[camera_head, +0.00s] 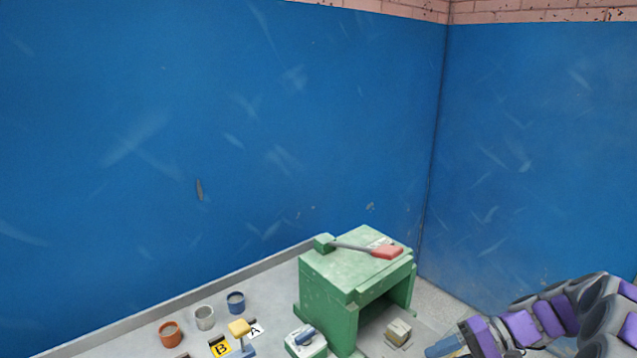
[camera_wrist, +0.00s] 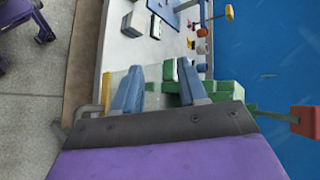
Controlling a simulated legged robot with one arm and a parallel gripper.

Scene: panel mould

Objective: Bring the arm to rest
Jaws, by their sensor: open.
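My gripper (camera_wrist: 160,82) is open, with two blue fingers spread apart in the wrist view. No object is clearly held between them. In the head view my purple and grey arm enters at the lower right, and a blue part of my gripper (camera_head: 446,346) shows at the bottom edge, right of the green stand (camera_head: 330,278). In the wrist view the green stand (camera_wrist: 228,90) lies beyond and to the right of the fingers, partly hidden by my gripper. I cannot tell if they touch.
Blue walls (camera_head: 220,130) enclose the back.

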